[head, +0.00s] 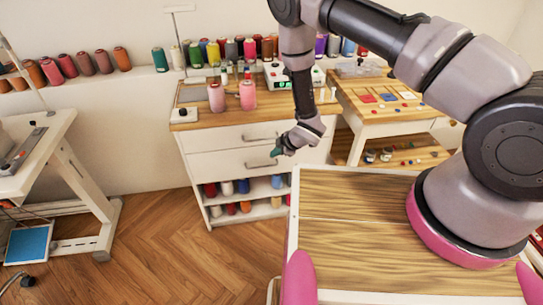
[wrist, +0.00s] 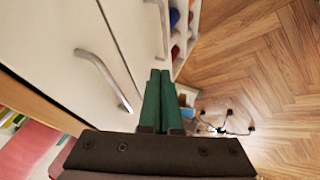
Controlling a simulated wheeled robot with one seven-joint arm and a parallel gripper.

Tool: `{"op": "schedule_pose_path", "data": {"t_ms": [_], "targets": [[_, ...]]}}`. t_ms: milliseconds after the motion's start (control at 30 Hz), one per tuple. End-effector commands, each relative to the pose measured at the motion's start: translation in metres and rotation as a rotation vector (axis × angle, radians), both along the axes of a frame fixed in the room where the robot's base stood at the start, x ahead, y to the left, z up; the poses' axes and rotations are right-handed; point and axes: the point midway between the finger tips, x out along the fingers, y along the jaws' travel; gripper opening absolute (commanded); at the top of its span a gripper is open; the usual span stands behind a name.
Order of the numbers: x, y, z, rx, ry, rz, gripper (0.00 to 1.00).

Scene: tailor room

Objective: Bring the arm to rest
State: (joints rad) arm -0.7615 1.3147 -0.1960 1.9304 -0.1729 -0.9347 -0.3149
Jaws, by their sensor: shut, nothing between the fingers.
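My gripper (head: 277,152) hangs at the end of my bent arm, in front of the white drawer cabinet (head: 212,152) in the head view. In the wrist view its two green fingers (wrist: 156,92) are together with nothing between them. The fingers are beside the cabinet's drawer fronts, near a metal handle (wrist: 104,80). I cannot tell the exact gap between fingers and drawer front.
Pink thread spools (head: 247,95) stand on the cabinet top, with shelves of spools below its drawers. A wooden side table (head: 385,112) stands to the right. A white work table (head: 45,150) is at the left. The wooden floor (head: 150,255) between is clear.

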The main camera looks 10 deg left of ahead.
Motion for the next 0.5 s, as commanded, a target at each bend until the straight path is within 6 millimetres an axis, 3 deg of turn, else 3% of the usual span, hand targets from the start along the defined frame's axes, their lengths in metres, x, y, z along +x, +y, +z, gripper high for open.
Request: {"op": "schedule_pose_path", "data": {"t_ms": [233, 500], "targets": [[-0.013, -0.019, 0.032, 0.000, -0.001, 0.000, 0.00], [-0.019, -0.027, 0.045, 0.001, 0.000, 0.000, 0.00]]}}
